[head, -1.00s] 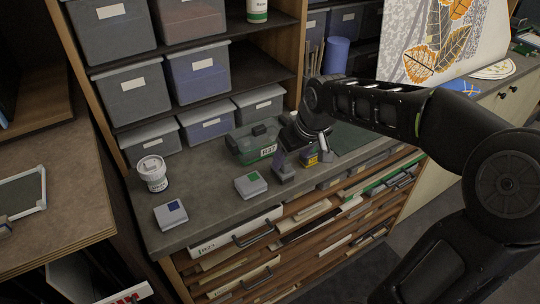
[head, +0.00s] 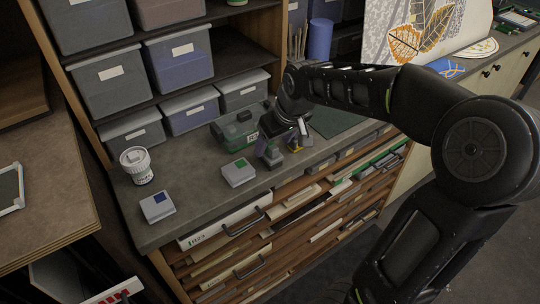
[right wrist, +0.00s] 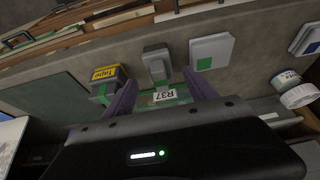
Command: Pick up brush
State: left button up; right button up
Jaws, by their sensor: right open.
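I cannot make out a brush for certain. Several thin wooden sticks (head: 297,42) stand upright at the back of the counter beside a blue cylinder (head: 319,40), too small to identify. My right gripper (head: 284,140) is low over the counter, near a dark green toolbox (head: 232,131). In the right wrist view its two purple-grey fingers (right wrist: 160,92) are spread apart, with the toolbox's R37 label (right wrist: 165,96) showing between them. A small grey block-like item (right wrist: 157,66) lies just beyond the fingertips. No object is held. My left gripper is not in view.
A yellow-and-black tape box (right wrist: 107,80) is beside one finger. Two grey square cases (head: 238,172) (head: 157,207) and a white tub (head: 137,165) stand on the counter to the left. Storage bins (head: 189,108) line the back; drawers and stacked sheets lie below the front edge.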

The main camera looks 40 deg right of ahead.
aim_at(272, 146)
jog(key=b+x, duration=0.3)
jog(key=x, duration=0.1)
jog(key=shift+s+f, duration=0.1)
jog(key=shift+f, duration=0.25)
jog(key=shift+w+f, duration=0.25)
jog(key=shift+f, duration=0.05)
jog(key=shift+r, duration=0.1)
jog(key=shift+c, duration=0.2)
grip_shut()
dwell(0.3)
